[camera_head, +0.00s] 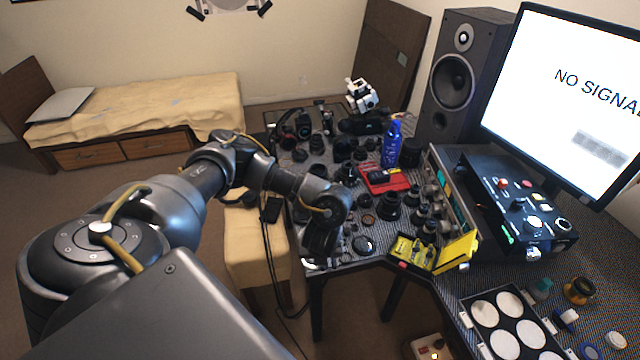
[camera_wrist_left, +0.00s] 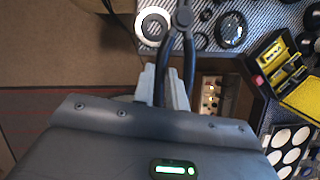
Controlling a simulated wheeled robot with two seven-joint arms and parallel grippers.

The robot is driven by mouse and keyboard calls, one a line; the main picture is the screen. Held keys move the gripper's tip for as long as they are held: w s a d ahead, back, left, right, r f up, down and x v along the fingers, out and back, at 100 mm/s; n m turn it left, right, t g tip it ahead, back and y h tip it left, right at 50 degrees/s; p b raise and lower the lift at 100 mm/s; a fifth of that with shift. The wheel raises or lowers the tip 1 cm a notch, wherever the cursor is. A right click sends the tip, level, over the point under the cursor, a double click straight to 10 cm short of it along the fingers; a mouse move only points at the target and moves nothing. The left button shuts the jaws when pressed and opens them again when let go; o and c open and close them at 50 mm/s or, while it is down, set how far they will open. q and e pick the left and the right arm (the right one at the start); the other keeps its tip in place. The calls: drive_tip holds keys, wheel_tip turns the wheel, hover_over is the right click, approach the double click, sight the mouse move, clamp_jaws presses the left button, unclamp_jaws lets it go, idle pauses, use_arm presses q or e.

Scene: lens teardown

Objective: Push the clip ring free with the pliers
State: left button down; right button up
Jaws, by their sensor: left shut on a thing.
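My left gripper (camera_wrist_left: 164,88) is shut on dark-handled pliers (camera_wrist_left: 183,18) in the left wrist view. The pliers point away from the gripper, their jaws at the top of the view over the table edge. A round part with a pale ring (camera_wrist_left: 142,27) and dark centre lies just left of the pliers' jaws. I cannot tell whether this is the clip ring, or whether the pliers touch it. In the head view my left gripper (camera_head: 318,252) is at the table's near edge, and the arm hides much of the pliers. My right gripper is out of view.
The patterned table (camera_head: 375,252) is crowded with lens parts. A yellow-and-black case (camera_head: 415,252) stands open to the right of the gripper. A blue bottle (camera_head: 391,145) and a red tray (camera_head: 385,181) are farther back. A tray of white discs (camera_head: 480,318) is at the lower right.

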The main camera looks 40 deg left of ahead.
use_arm(q)
drive_tip(key=c, duration=2.1)
unclamp_jaws()
clamp_jaws()
drive_tip(key=d+r+n, duration=0.1)
drive_tip(key=n, duration=0.1)
drive_tip(key=w+d+r+n+g+b, duration=0.1)
drive_tip(key=n, duration=0.1)
drive_tip(key=w+d+r+n+g+y+b, duration=0.1)
drive_tip(key=d+n, duration=0.1)
drive_tip(key=shift+w+n, duration=0.25)
drive_tip(key=shift+n, duration=0.15)
drive_tip(key=s+d+r+n+g+h+b, duration=0.1)
drive_tip(key=d+r+n+g+h+b, duration=0.1)
drive_tip(key=r+n, duration=0.6)
drive_tip(key=s+d+r+n+g+h+b, duration=0.2)
drive_tip(key=d+r+n, duration=0.4)
drive_tip(key=n, duration=0.6)
wheel_tip(320, 180, up, 3)
drive_tip(key=shift+f+g+b, duration=0.15)
drive_tip(key=shift+g+b, duration=0.5)
drive_tip(key=shift+g, duration=0.25)
